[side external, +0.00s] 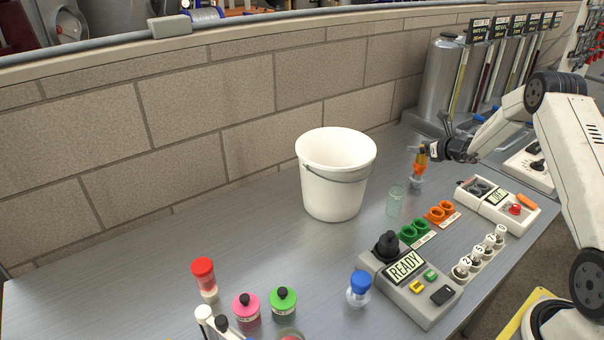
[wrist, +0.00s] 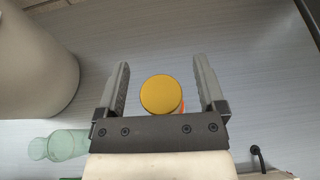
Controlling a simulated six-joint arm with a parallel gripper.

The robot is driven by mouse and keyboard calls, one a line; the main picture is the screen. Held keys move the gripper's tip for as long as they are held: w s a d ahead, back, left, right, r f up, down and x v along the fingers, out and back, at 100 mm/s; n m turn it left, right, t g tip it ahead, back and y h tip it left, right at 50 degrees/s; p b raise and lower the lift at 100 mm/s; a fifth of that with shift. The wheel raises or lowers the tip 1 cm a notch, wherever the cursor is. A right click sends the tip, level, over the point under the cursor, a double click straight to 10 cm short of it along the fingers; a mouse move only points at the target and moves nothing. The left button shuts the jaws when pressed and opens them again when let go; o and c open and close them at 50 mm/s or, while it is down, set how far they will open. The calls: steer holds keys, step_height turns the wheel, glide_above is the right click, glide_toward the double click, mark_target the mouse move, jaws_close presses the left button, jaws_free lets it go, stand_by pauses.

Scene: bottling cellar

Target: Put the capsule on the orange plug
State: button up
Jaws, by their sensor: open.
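A small clear bottle (side external: 416,184) stands on the bench with an orange plug (side external: 421,168) in its top. In the wrist view a round gold top, which looks like the capsule (wrist: 161,94), sits between my fingers with a sliver of the orange plug (wrist: 183,104) showing beneath it. My gripper (side external: 422,152) is open around it; in the wrist view the fingers (wrist: 161,88) stand apart, with a gap on each side of the gold top. Whether the capsule is fully seated on the plug cannot be told.
A white bucket (side external: 334,190) stands left of the bottle. A pale green glass bottle (side external: 396,200) is close by, also in the wrist view (wrist: 62,145).

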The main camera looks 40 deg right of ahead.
steer(key=v, duration=1.1)
steer(key=shift+s+r, duration=0.15)
steer(key=shift+s, duration=0.05)
stand_by(0.4)
steer(key=s+a+n+g+y, duration=0.3)
steer(key=a+n+g+y, duration=0.35)
steer(key=a+n, duration=1.4)
steer(key=s+a+r+n+g+h, duration=0.2)
steer(key=s+a+n+g+h, duration=0.2)
steer(key=s+a+n, duration=0.8)
steer(key=a+n+h, duration=0.1)
steer(key=a+n, duration=0.3)
steer(key=shift+s+h, duration=0.3)
steer(key=shift+h, duration=0.05)
steer(key=shift+g, duration=0.25)
